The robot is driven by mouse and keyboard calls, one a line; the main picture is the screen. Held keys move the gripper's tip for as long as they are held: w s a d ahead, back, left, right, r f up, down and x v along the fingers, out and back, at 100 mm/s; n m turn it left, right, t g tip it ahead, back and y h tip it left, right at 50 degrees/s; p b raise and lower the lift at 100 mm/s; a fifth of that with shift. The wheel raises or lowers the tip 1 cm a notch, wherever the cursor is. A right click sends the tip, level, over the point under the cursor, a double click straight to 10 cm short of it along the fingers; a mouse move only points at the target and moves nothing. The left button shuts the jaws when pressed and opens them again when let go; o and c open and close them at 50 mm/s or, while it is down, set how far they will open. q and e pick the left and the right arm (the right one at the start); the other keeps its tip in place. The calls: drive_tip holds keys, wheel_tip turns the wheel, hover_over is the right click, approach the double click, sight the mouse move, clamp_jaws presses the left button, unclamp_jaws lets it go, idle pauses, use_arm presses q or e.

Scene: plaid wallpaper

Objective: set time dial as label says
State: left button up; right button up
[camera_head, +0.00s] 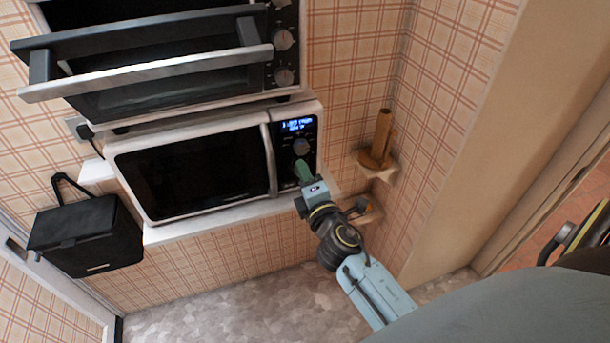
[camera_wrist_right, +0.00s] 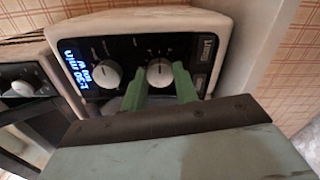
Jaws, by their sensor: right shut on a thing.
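The white microwave (camera_head: 196,131) sits on a shelf with its door shut. Its black control panel has a lit blue display (camera_head: 297,124), which shows sideways in the right wrist view (camera_wrist_right: 75,70); its small text is hard to read. The upper dial (camera_head: 301,146) is free and shows as the left dial in the right wrist view (camera_wrist_right: 107,74). My right gripper (camera_head: 304,170) is at the lower dial (camera_wrist_right: 159,72). Its green fingers are shut on this dial, one on each side. I cannot read which dial is for time. My left gripper is not in view.
A toaster oven (camera_head: 283,40) with its door hanging open stands above the microwave. A black box with a handle (camera_head: 86,235) is at the left. A small corner shelf (camera_head: 366,158) with a brown upright object (camera_head: 382,135) is close on the right.

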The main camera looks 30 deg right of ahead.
drive_tip(key=o, duration=1)
drive_tip(key=shift+c, duration=0.2)
drive_tip(key=b+v, duration=0.4)
drive_tip(key=v, duration=0.9)
drive_tip(key=shift+s, duration=0.25)
drive_tip(key=shift+f, duration=0.1)
